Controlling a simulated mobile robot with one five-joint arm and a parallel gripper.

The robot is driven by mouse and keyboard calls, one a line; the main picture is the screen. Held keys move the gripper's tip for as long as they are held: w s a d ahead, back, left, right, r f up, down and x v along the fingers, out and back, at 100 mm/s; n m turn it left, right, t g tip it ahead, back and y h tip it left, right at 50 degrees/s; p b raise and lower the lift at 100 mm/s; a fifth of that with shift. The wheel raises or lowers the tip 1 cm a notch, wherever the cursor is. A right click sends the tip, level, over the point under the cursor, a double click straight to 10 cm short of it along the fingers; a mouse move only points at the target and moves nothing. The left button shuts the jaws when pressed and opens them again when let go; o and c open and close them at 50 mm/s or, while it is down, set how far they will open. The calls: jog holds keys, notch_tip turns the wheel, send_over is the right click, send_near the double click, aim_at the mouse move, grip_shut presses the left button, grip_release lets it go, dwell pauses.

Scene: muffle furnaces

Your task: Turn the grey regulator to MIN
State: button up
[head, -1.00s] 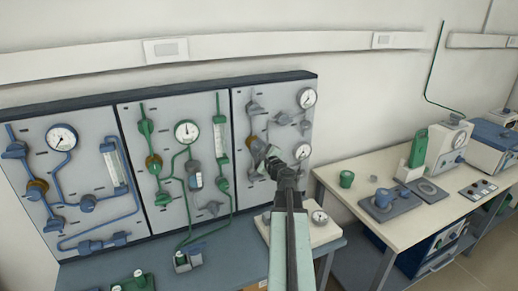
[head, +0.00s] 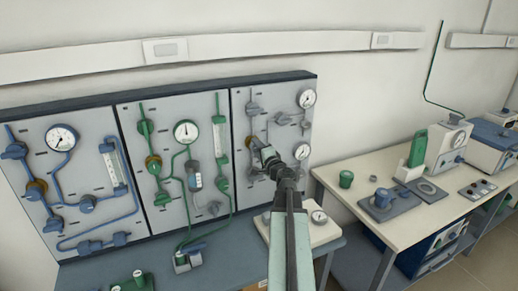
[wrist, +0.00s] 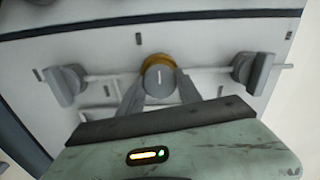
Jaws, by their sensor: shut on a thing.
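The grey regulator (wrist: 158,80) is a round knob with a brass-coloured collar and a white pointer line. In the wrist view the line stands close to upright. My gripper (wrist: 157,96) has one finger on each side of the knob and is shut on it. In the head view my gripper (head: 257,146) reaches the right-hand panel (head: 240,108) and covers most of the regulator. I cannot read any MIN mark.
Grey valve handles sit left (wrist: 66,85) and right (wrist: 256,72) of the regulator, close to my fingers. Grey-piped gauges (head: 307,98) are on the same panel. Green and blue piped panels stand to the left. A bench (head: 345,200) with instruments is at right.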

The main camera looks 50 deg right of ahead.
jog(key=shift+n, duration=0.3)
jog(key=o, duration=1.4)
jog(key=shift+f, duration=0.1)
jog(key=shift+c, duration=0.2)
